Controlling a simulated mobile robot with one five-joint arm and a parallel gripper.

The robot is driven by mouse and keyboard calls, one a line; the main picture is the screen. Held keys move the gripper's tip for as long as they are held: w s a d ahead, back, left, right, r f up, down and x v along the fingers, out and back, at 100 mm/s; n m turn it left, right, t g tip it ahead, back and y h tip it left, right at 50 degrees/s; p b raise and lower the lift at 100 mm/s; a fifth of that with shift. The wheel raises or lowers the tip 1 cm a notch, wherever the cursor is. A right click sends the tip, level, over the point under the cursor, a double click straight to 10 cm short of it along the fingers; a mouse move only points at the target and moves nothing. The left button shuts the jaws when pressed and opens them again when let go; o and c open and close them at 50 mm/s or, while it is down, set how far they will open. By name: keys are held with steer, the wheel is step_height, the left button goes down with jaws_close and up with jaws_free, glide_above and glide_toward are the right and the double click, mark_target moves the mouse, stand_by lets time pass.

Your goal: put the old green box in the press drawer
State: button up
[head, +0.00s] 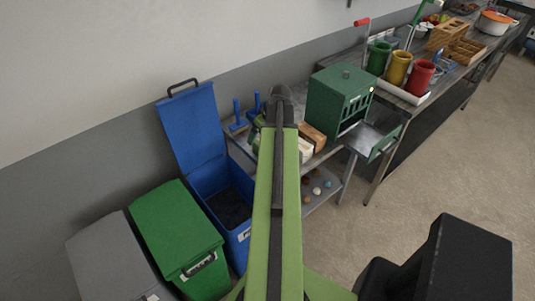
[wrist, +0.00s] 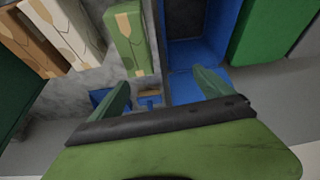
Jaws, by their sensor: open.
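The green box (wrist: 130,38), with a tan pattern, lies on the grey table at the upper middle of the wrist view. In the head view my arm mostly hides it. My gripper (wrist: 162,82) is open and empty; its two fingers are spread, with the green box beyond them, and no contact shows. The green press (head: 338,98) stands on the table right of my arm in the head view. Its drawer (head: 372,138) juts out at the front right and looks pulled open, with a bare metal floor.
A cream box (wrist: 62,32) and a brown box (wrist: 25,45) lie beside the green box. A blue bin (head: 220,190) with its lid up stands by the table, next to a closed green bin (head: 178,228). Green, yellow (head: 397,68) and red canisters stand beyond the press.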

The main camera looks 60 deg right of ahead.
steer(key=s+d+m, duration=0.1)
steer(key=s+d, duration=0.2)
steer(key=s, duration=0.3)
steer(key=b+x, duration=0.3)
steer(key=x, duration=0.1)
steer(key=b+x, duration=0.7)
steer(key=b, duration=0.1)
steer(key=shift+w+d+f, duration=0.25)
steer(key=shift+w+d, duration=0.05)
steer(key=shift+d, duration=0.1)
steer(key=shift+w+f+b, duration=0.15)
steer(key=shift+f+b, duration=0.15)
steer(key=shift+w+r, duration=0.1)
